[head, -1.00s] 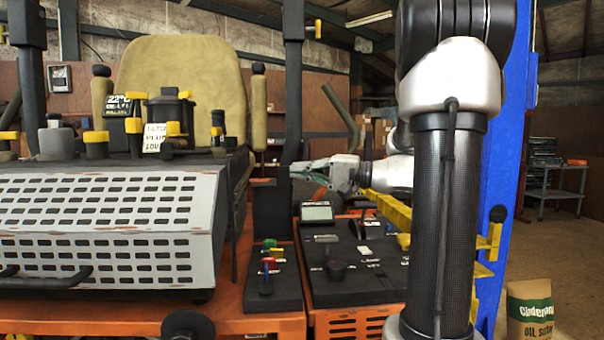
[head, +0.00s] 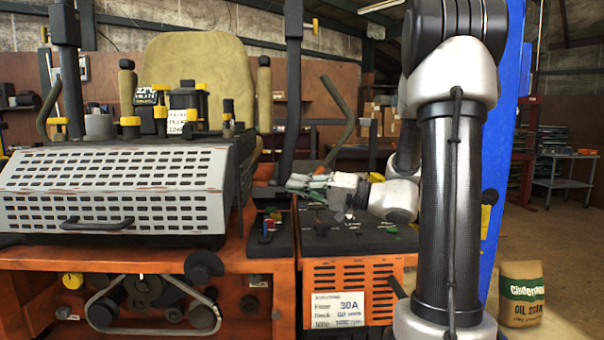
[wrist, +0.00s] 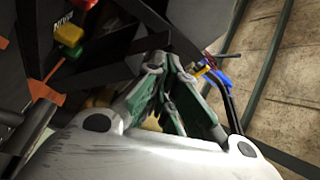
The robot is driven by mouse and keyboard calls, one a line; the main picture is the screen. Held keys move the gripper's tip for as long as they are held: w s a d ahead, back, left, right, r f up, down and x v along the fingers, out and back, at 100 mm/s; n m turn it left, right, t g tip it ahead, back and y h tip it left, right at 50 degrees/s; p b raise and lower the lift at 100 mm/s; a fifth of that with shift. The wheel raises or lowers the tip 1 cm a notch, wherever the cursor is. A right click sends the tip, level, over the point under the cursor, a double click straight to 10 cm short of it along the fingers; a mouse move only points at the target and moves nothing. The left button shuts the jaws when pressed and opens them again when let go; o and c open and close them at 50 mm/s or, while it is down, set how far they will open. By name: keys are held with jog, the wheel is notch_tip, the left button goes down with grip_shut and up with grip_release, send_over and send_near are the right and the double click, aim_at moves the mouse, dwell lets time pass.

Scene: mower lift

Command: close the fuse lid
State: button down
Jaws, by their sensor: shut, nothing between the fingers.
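The fuse box is the black tray (head: 268,238) with small coloured parts at the front left of the black control panel. A dark upright plate (head: 270,198) stands at its back edge; it looks like the fuse lid, raised, but its outline merges with the dark parts behind. My gripper (head: 292,184) points left over the panel, just right of the plate; I cannot tell whether it touches it. Its green fingers also show in the wrist view (wrist: 158,65), shut together and empty. Red, yellow and green parts (wrist: 68,38) lie up and left of the fingertips there.
A perforated white cover (head: 115,190) fills the left. A dark upright post (head: 292,80) rises behind the fuse box. The black control panel (head: 350,238) lies under my gripper, above an orange vented housing (head: 380,285). An oil sack (head: 521,293) stands at right on open floor.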

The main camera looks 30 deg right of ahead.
jog(key=shift+s+a+f, duration=0.15)
jog(key=shift+s+f, duration=0.3)
jog(key=shift+f, duration=0.2)
jog(key=shift+s+a+f, duration=0.15)
jog(key=shift+s+f, duration=0.25)
jog(key=shift+f, duration=0.25)
